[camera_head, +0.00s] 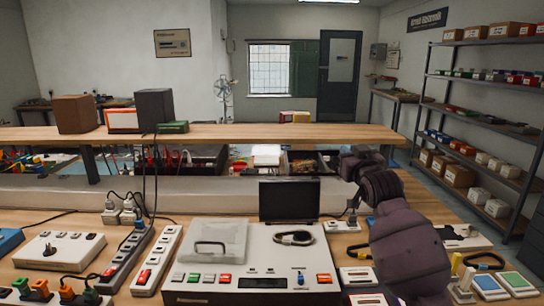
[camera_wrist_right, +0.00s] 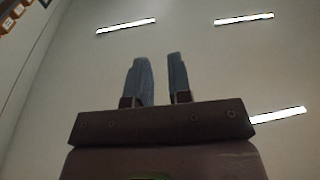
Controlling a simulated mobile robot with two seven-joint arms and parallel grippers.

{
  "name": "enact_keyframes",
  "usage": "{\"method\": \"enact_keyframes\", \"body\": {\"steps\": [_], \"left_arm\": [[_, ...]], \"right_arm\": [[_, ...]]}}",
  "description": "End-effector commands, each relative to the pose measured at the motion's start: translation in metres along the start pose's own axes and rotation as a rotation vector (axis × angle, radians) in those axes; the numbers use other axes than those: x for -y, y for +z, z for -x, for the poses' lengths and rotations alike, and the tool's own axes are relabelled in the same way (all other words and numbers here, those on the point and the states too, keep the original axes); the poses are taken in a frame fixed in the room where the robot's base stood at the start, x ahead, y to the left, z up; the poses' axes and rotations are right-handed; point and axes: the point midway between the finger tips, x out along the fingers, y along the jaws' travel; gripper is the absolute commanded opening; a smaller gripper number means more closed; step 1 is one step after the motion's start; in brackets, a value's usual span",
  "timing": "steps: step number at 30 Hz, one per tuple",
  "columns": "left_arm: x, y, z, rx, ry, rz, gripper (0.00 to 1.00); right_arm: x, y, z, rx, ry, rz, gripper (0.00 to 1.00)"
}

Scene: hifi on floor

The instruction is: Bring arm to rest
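My right arm (camera_head: 408,250) rises from the lower right of the head view, dark purple, and bends at a joint over the workbench, in front of the raised shelf. Its gripper fingers cannot be made out clearly there. In the right wrist view, my right gripper (camera_wrist_right: 161,58) points up at the ceiling. Its two grey-blue fingers stand apart with a narrow gap, and nothing is between them. My left arm and left gripper are not in view.
A white console (camera_head: 250,263) with a dark screen (camera_head: 289,201) fills the bench middle. Power strips (camera_head: 158,258) and cables crowd the left. A raised wooden shelf (camera_head: 300,133) spans behind, bearing speakers (camera_head: 154,110). A metal rack (camera_head: 478,110) stands at the right.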

Motion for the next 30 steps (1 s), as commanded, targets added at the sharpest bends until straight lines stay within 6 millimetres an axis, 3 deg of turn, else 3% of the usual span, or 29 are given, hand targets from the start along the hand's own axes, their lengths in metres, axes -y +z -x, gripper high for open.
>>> {"method": "enact_keyframes", "body": {"steps": [1, 9, 20, 30], "left_arm": [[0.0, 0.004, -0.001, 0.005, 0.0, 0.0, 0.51], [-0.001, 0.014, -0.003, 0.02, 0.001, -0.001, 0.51], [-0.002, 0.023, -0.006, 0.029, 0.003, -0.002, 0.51], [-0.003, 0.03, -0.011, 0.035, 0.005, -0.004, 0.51]], "right_arm": [[0.001, 0.025, 0.016, 0.007, -0.001, 0.02, 0.19], [0.007, 0.119, 0.1, 0.039, -0.008, 0.092, 0.19], [0.017, 0.23, 0.23, 0.177, -0.007, 0.082, 0.19], [0.024, 0.329, 0.37, 0.425, 0.016, 0.033, 0.19]]}}
